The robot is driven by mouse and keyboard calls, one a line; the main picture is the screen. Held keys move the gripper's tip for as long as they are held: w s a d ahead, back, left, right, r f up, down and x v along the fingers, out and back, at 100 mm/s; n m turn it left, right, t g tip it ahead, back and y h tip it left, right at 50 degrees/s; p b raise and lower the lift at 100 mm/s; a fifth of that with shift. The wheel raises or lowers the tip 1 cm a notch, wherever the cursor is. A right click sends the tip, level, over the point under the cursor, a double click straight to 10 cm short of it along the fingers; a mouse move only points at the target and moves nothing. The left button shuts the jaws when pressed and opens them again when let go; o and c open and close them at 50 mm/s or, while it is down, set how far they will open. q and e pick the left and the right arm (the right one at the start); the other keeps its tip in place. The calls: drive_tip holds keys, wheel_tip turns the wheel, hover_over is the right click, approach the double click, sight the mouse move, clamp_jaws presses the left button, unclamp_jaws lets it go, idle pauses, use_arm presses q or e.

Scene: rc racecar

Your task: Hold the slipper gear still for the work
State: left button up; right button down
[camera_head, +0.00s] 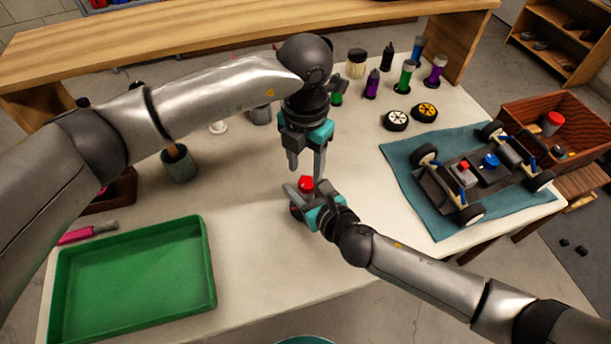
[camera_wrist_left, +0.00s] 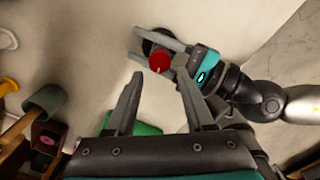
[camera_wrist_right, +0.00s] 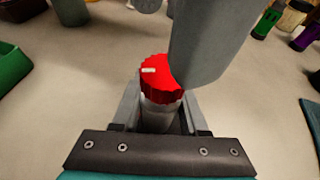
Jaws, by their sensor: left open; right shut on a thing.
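My left gripper (camera_head: 306,170) points down just above the red top, open and empty. In the left wrist view the red top (camera_wrist_left: 159,62) lies just beyond the gap between my left fingertips. I cannot tell whether they touch it.
A green tray (camera_head: 208,294) lies at front left, with a pink-handled tool (camera_head: 75,236) beside it. The car chassis (camera_head: 440,197) rests on a blue mat (camera_head: 402,153) at right. Two wheels (camera_head: 396,120) and several bottles (camera_head: 372,84) stand behind. The table in front of the grippers is clear.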

sight(306, 183)
use_arm(q)
drive_tip(key=shift+f, duration=2)
drive_tip(key=shift+c, duration=0.3)
clamp_jaws()
